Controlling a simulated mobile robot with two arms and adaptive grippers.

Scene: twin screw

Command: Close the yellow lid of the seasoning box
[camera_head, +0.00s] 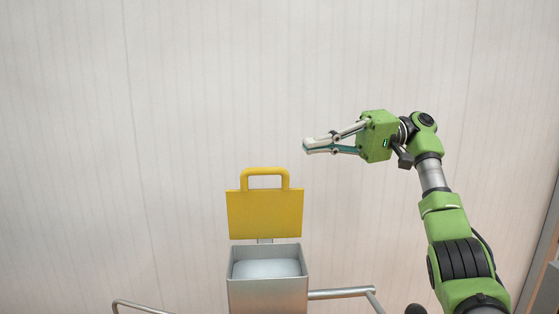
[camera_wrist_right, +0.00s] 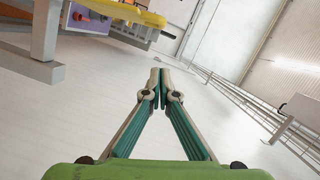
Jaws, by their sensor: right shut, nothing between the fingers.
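The seasoning box (camera_head: 268,295) is a grey, open-topped box at the bottom middle of the head view, with a pale grey-white surface inside. Its yellow lid (camera_head: 265,215) stands upright at the back of the box, with a yellow loop handle (camera_head: 265,173) on top. My right gripper (camera_head: 308,146) is shut and empty, to the right of the lid handle and higher in the picture, apart from it. The right wrist view shows its two fingertips (camera_wrist_right: 160,78) together with nothing between them. My left gripper is not in view.
A grey metal rail (camera_head: 340,293) runs out to the right of the box, and another (camera_head: 135,307) shows at the lower left. The wrist view shows a yellow-topped structure (camera_wrist_right: 125,12) at the upper left and a bench-like thing (camera_wrist_right: 300,110) at the right. Pale floor lies between.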

